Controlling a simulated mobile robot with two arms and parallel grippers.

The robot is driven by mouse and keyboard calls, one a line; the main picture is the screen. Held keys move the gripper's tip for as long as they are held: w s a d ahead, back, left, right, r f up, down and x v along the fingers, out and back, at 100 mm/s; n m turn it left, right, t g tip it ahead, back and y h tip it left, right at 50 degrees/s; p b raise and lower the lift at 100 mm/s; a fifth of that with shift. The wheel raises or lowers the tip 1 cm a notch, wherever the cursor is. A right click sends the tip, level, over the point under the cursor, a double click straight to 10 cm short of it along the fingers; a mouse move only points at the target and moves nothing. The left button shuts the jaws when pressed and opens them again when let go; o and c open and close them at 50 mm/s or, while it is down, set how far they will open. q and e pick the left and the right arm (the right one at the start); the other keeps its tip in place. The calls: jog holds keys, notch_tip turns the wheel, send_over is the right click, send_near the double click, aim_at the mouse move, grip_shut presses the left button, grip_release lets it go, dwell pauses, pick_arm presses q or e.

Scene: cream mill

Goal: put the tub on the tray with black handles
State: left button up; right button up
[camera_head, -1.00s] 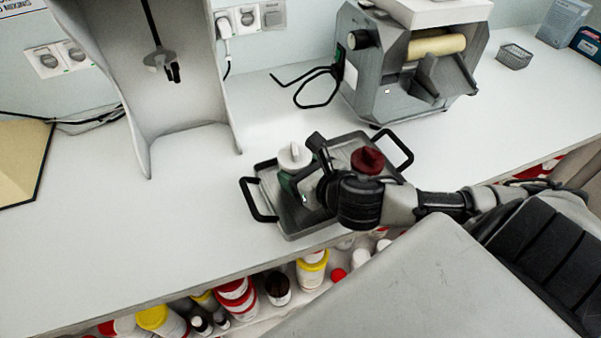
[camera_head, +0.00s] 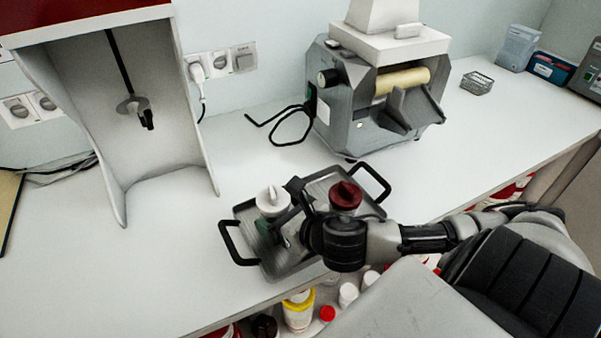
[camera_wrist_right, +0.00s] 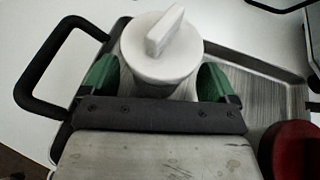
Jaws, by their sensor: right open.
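The grey metal tray with black handles (camera_head: 322,184) lies on the white counter. A tub with a white lid (camera_head: 272,201) stands upright on the left part of the tray; it also shows in the right wrist view (camera_wrist_right: 160,48). My right gripper (camera_head: 280,226) is open at this tub. In the wrist view its green-padded fingers (camera_wrist_right: 157,80) are on either side of the tub, just below the lid. The tub's lower body is mostly hidden. A tub with a dark red lid (camera_head: 345,196) stands on the tray's right part, partly behind my right wrist. My left gripper is out of view.
A grey roller machine (camera_head: 352,110) stands behind the tray, with a black cable beside it. A tall white-and-red machine (camera_head: 160,165) stands at the left. Tubs sit on a shelf below the counter edge. Counter left of the tray is clear.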

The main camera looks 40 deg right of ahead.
jog(key=p+v, duration=0.1)
jog(key=v, duration=0.4)
jog(key=shift+s+r, duration=0.1)
jog(key=shift+s, duration=0.05)
jog(key=p+v, duration=0.4)
jog(key=shift+s+r+p, duration=0.2)
jog(key=shift+p, duration=0.15)
jog(key=shift+s+d+r+p, duration=0.15)
jog(key=shift+s+p, duration=0.25)
jog(key=shift+s, duration=0.25)
